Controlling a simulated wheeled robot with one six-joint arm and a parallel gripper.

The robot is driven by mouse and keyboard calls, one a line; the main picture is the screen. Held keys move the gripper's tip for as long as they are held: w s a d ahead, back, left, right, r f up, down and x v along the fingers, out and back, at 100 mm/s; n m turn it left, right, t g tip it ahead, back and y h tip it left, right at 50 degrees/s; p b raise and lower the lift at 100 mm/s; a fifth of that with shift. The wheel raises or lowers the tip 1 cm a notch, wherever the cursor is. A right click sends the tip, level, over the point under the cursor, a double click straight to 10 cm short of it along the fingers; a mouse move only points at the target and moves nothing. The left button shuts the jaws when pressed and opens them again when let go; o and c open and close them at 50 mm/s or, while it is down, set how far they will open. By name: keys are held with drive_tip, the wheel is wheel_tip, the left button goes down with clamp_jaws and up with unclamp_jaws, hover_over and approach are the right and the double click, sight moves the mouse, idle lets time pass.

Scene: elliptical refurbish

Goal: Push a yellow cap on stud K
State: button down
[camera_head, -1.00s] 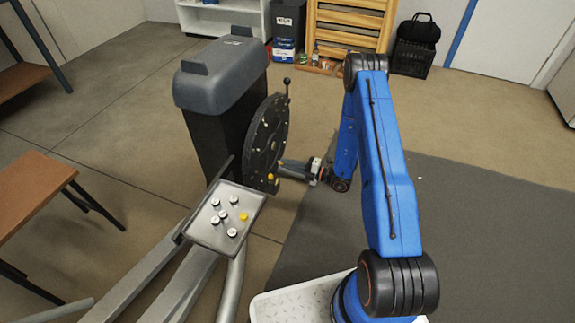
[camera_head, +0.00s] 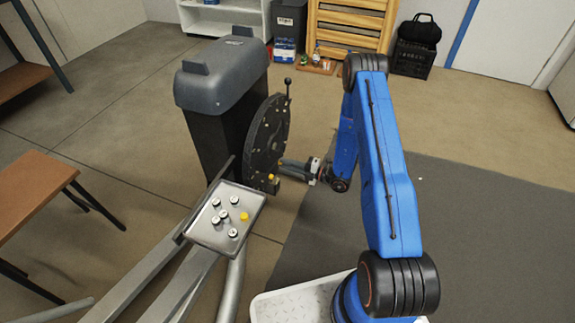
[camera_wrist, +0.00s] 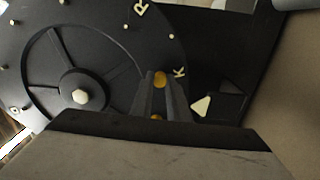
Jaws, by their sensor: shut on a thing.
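In the wrist view my gripper (camera_wrist: 158,82) is shut on a yellow cap (camera_wrist: 159,79) at its fingertips, in front of the black disc (camera_wrist: 108,60). The tips are just left of the letter K (camera_wrist: 179,72). Stud K itself is hidden by the cap and fingers; I cannot tell whether the cap touches it. Another yellow spot (camera_wrist: 156,117) shows lower between the fingers. In the head view my gripper (camera_head: 284,163) reaches the disc's (camera_head: 262,135) right side; a yellow cap (camera_head: 271,177) sits at the disc's lower edge.
The grey-topped machine body (camera_head: 222,75) stands behind the disc. A black knobbed handle (camera_head: 288,84) sticks up at the disc's top. The floor to the right is clear.

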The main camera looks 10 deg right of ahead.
drive_tip(key=shift+w+a, duration=0.15)
drive_tip(key=shift+a, duration=0.05)
idle(0.3)
drive_tip(key=c, duration=1.6)
unclamp_jaws()
drive_tip(key=shift+d, duration=0.1)
drive_tip(key=v, duration=1.7)
